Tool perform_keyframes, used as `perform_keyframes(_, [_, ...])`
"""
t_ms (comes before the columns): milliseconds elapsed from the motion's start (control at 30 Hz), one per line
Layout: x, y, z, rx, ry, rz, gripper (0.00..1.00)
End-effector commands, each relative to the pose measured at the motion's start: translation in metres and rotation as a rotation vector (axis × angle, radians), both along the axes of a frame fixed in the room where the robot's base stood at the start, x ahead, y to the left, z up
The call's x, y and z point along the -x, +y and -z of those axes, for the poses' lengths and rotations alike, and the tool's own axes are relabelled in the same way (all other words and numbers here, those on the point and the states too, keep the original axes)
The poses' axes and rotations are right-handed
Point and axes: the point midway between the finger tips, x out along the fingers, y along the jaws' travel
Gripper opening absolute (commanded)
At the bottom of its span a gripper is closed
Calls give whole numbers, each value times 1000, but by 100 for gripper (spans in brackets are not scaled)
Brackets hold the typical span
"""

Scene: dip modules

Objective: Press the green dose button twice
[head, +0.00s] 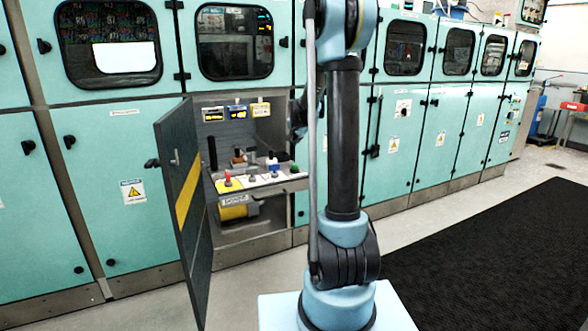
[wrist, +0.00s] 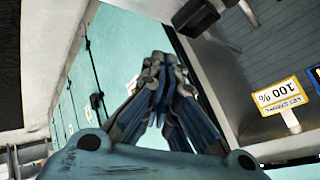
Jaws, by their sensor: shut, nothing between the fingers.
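In the head view, an open cabinet bay holds a control shelf (head: 262,182) with small coloured controls. A small dark green shape (head: 294,168) sits at the shelf's right end; I cannot tell for sure that it is the green dose button. My gripper (head: 298,122) is partly hidden behind my arm, above and near the right side of the bay. In the wrist view my gripper (wrist: 160,62) has its fingers together with nothing between them. No green button shows clearly in that view.
A dark door (head: 184,210) with a yellow stripe stands open left of the bay. A red control (head: 228,178) and a blue-and-white one (head: 273,165) stand on the shelf. A yellow-framed label (wrist: 277,96) reads 100 %, upside down. A yellow cylinder (head: 238,210) lies below the shelf.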

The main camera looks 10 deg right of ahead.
Motion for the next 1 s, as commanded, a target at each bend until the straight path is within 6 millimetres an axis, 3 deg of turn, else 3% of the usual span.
perform_keyframes(133, [-11, 0, 3, -11, -12, 11, 0])
perform_keyframes(567, [-12, 0, 5, -13, -14, 13, 0])
perform_keyframes(1000, [-12, 0, 49, -13, -14, 13, 0])
